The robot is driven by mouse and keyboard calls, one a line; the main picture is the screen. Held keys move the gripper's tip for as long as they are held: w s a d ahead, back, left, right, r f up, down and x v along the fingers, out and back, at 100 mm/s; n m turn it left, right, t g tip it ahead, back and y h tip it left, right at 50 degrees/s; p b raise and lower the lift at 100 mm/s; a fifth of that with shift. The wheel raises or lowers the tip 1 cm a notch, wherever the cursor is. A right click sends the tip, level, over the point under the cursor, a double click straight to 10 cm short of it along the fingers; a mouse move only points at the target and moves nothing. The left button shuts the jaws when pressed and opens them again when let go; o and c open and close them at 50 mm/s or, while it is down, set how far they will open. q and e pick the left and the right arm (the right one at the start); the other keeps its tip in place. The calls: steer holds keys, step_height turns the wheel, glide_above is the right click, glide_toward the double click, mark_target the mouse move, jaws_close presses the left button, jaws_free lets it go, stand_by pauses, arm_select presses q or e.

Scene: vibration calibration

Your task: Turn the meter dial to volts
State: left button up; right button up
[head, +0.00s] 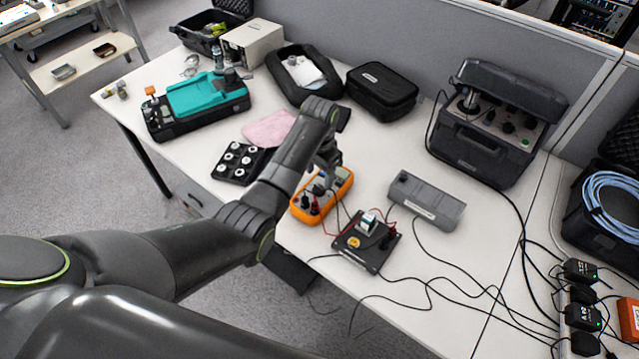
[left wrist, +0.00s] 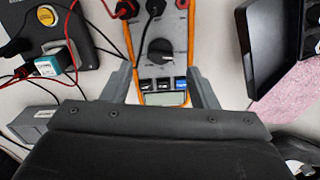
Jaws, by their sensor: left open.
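The orange multimeter (head: 343,190) lies on the white table, partly hidden by my left arm in the head view. In the left wrist view, the meter (left wrist: 181,98) shows its grey face, a round black dial (left wrist: 160,50), a row of buttons and a small display. Red and black plugs sit in its jacks, beyond the dial. My left gripper (left wrist: 158,70) is open above the meter, with one finger on either side of the meter body near the buttons. Nothing is between the fingers except the meter below; I cannot tell whether they touch it. My right gripper is out of view.
A black board with a relay block (head: 367,247) stands close by, wired to the meter. A grey box (head: 427,200), a black tray of round parts (head: 238,163) and a pink cloth (head: 269,129) lie around it. Loose cables cross the table's front right.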

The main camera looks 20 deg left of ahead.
mark_target(320, 186)
arm_select(q)
step_height(320, 186, down, 5)
stand_by(0.3)
steer(key=c, duration=1)
steer(key=shift+o, duration=0.2)
steer(key=shift+r, duration=0.1)
